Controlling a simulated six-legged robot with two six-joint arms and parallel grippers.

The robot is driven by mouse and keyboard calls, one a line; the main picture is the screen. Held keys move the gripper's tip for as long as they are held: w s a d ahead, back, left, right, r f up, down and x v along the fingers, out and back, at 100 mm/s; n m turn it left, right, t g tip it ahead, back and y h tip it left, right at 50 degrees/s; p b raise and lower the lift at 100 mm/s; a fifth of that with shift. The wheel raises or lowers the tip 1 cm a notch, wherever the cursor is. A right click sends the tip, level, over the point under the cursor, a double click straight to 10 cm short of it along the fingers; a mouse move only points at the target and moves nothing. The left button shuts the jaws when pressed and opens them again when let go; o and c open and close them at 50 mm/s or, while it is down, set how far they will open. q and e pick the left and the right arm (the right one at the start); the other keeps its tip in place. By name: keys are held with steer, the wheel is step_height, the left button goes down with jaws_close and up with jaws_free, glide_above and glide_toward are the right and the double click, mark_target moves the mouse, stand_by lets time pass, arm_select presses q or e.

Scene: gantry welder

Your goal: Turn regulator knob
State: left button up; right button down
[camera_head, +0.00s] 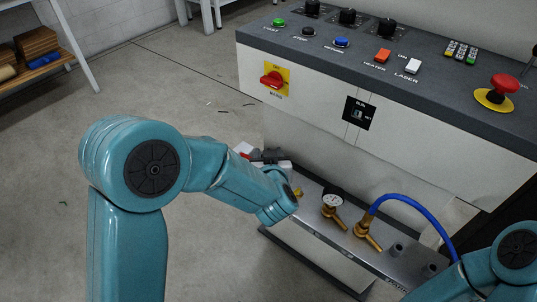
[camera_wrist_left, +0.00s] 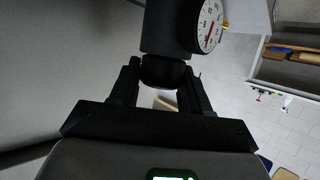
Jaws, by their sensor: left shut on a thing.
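The regulator's black knob (camera_wrist_left: 165,72) sits between the two fingers of my left gripper (camera_wrist_left: 160,84) in the left wrist view, and the gripper is shut on it. The dark regulator body (camera_wrist_left: 165,28) is just beyond the knob. A white dial gauge (camera_wrist_left: 209,25) with a red needle is attached beside it. In the head view my left arm reaches to the shelf below the console, and its wrist hides most of the gripper and the knob. My right gripper is out of view.
The grey control console (camera_head: 440,110) overhangs the shelf, with coloured buttons, a red rotary switch (camera_head: 272,80) and a red emergency button (camera_head: 503,84). A blue hose (camera_head: 410,201) arches from a brass fitting (camera_head: 367,236). Open floor lies to the left.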

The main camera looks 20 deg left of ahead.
arm_select(q)
steer(key=o, duration=1)
steer(key=shift+c, duration=0.2)
steer(key=p+v, duration=0.4)
steer(key=v, duration=1.2)
steer(key=shift+s+d+r, duration=0.1)
